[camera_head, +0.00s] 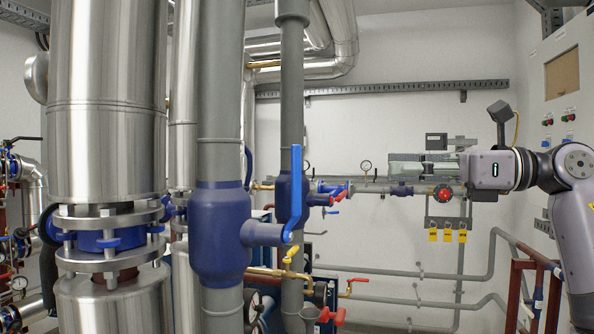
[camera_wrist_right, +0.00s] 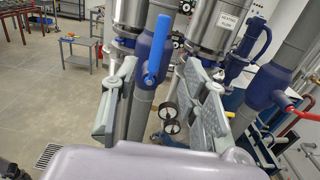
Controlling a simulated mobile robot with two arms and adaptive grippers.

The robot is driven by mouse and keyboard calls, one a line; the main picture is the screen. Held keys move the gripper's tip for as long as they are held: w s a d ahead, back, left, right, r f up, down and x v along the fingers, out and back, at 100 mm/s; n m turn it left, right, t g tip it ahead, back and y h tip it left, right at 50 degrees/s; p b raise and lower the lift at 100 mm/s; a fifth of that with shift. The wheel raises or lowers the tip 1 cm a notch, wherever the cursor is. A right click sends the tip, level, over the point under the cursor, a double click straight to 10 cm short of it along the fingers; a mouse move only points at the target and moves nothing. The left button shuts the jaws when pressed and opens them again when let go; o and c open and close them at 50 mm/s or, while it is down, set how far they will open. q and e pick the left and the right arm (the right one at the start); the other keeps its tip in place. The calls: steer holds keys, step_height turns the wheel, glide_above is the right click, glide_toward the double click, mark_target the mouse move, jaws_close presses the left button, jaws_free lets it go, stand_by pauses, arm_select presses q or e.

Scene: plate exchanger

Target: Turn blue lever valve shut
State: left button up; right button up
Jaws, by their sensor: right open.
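The blue lever (camera_head: 295,190) stands upright on the stub of a blue valve body (camera_head: 216,235) on a thick grey vertical pipe. In the right wrist view the lever (camera_wrist_right: 158,47) shows ahead, between the two fingers in the picture, and the valve body (camera_wrist_right: 143,48) is beside it. My right gripper (camera_head: 393,168) comes in from the right, open and empty, its fingers pointing left toward the lever with a clear gap. It also shows in the wrist view (camera_wrist_right: 160,75). My left gripper is not in view.
A thinner grey pipe (camera_head: 291,90) with a blue valve stands just behind the lever. A yellow handle (camera_head: 290,254) and a red handle (camera_head: 331,316) sit below. A wall pipe with gauge (camera_head: 366,166) and red knob runs behind my gripper. A control cabinet (camera_head: 562,90) is at right.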

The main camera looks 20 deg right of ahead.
mark_target(301, 167)
steer(key=p+x, duration=0.5)
steer(key=x, duration=1.1)
steer(key=shift+w+a+r, duration=0.1)
steer(key=shift+w+a, duration=0.05)
steer(key=shift+w, duration=0.05)
steer(key=shift+w+a, duration=0.3)
steer(key=shift+a, duration=0.1)
steer(key=shift+c, duration=0.5)
jaws_close()
